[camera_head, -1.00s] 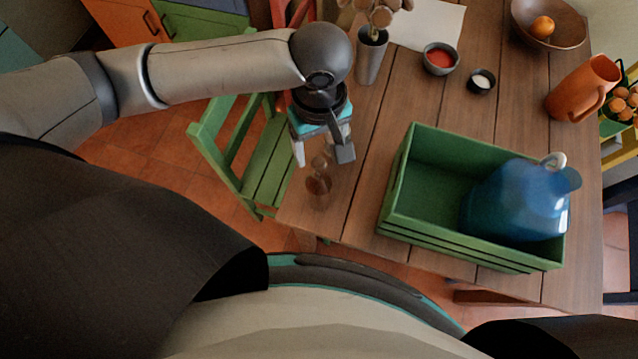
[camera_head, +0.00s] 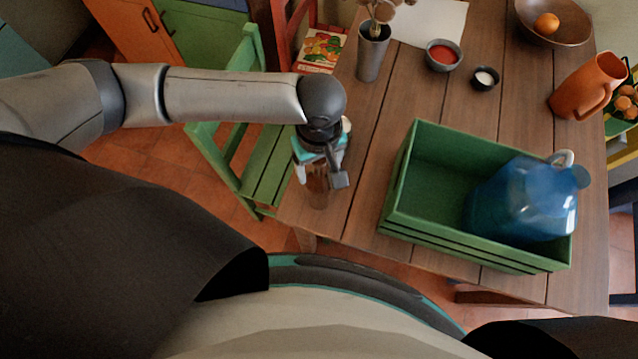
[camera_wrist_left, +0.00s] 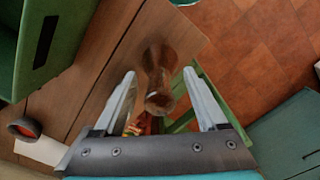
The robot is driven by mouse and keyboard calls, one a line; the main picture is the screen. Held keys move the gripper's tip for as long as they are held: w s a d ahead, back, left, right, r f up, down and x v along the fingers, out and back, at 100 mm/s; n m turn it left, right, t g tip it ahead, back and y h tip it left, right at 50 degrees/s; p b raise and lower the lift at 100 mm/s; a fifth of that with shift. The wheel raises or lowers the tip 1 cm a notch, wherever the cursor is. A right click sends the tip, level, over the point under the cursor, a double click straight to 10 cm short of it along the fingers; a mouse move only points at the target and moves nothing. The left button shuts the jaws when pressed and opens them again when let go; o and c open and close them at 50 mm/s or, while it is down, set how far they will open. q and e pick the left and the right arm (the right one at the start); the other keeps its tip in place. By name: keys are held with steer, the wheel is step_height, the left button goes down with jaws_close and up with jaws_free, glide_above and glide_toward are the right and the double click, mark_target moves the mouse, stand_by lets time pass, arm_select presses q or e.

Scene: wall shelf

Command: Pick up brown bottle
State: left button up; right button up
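The brown bottle (camera_head: 318,190) stands near the left front corner of the wooden table in the head view, its upper part hidden by my gripper. My left gripper (camera_head: 322,178) is over it, with fingers on either side. In the left wrist view the bottle (camera_wrist_left: 159,75) lies between the two fingers of the left gripper (camera_wrist_left: 164,82). The fingers are spread wide, with a gap on both sides of the bottle. My right gripper does not show.
A green crate (camera_head: 400,185) holding a blue jug (camera_head: 525,200) stands to the right on the table (camera_head: 350,215). A metal vase (camera_head: 373,58), small bowls (camera_head: 443,56) and an orange pitcher (camera_head: 586,88) stand farther back. A green chair (camera_head: 262,165) is at the left edge.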

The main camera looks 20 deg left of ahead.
arm_select(q)
jaws_close()
stand_by(0.4)
stand_by(0.9)
